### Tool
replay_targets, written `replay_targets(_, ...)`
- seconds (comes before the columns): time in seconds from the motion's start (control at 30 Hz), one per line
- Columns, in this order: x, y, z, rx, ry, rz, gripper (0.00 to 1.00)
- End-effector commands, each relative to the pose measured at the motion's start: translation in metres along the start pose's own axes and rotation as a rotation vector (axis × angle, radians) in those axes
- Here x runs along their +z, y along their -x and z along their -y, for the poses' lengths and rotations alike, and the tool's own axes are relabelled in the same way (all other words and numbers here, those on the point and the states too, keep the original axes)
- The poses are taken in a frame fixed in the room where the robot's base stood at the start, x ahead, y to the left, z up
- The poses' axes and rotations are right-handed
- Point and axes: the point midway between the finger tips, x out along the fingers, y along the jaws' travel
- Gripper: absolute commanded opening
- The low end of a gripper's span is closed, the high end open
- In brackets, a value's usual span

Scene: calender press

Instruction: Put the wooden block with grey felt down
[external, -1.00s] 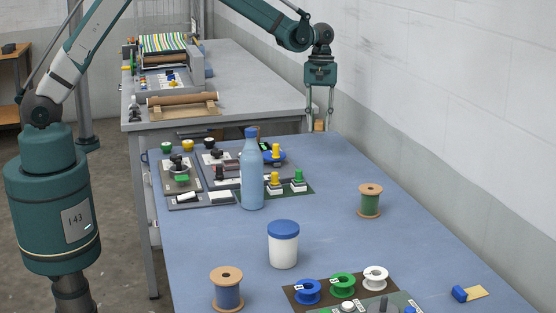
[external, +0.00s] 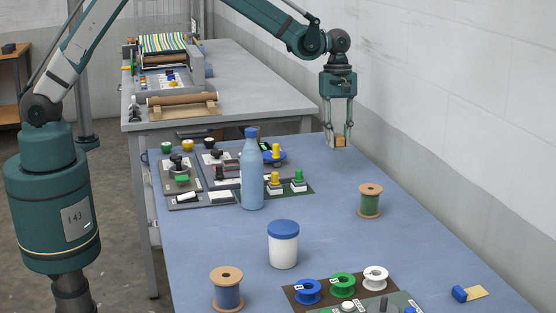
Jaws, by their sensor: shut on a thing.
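The wooden block (external: 340,141) is small and light brown in the external view. It is held between the fingertips of my gripper (external: 340,138), near the far right edge of the blue table (external: 330,220). My gripper points down and is shut on the block. The grey felt cannot be made out at this size. I cannot tell whether the block touches the tabletop or hangs just above it.
A blue bottle (external: 252,175), a white cup with a blue lid (external: 283,246) and a green thread spool (external: 370,201) stand on the table. Switch panels (external: 215,167) lie at the far left. The table between the gripper and the green spool is clear.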

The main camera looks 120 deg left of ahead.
Motion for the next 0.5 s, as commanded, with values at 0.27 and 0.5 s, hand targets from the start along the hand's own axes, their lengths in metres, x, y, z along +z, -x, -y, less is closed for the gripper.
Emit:
replay_targets(0.27, 0.052, -0.006, -0.002, 0.014, 0.098, 0.006, 0.12)
replay_targets(0.5, 0.059, -0.007, -0.002, 0.017, 0.118, 0.007, 0.12)
